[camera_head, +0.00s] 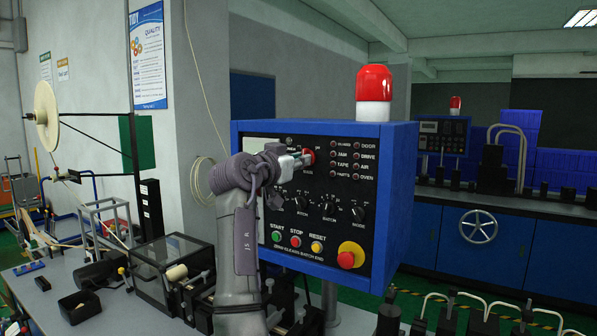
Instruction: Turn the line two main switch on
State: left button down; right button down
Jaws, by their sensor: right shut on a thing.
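A blue control box (399,185) with a black front panel stands in the middle of the view. My right arm reaches up in front of it from below. My right gripper (301,159) is at the panel's upper left part, shut on a red rotary switch (309,156). Part of the switch and the panel's left side are hidden behind the gripper and arm. The switch's exact position and most of its label cannot be read. My left gripper is not in view.
Below are black knobs (328,209), green, red and yellow buttons (295,241) and a red mushroom button (346,260) on yellow. A red beacon (374,82) tops the box. A tape reel (46,115) and bench machinery (172,268) are at left.

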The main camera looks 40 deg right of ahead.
jog(key=shift+m+b, duration=1.45)
jog(key=shift+m, duration=2.15)
jog(key=shift+r, duration=0.1)
jog(key=c, duration=1.4)
grip_release()
jog(key=shift+o, duration=1)
jog(key=shift+d, duration=0.2)
jog(key=shift+a, duration=0.1)
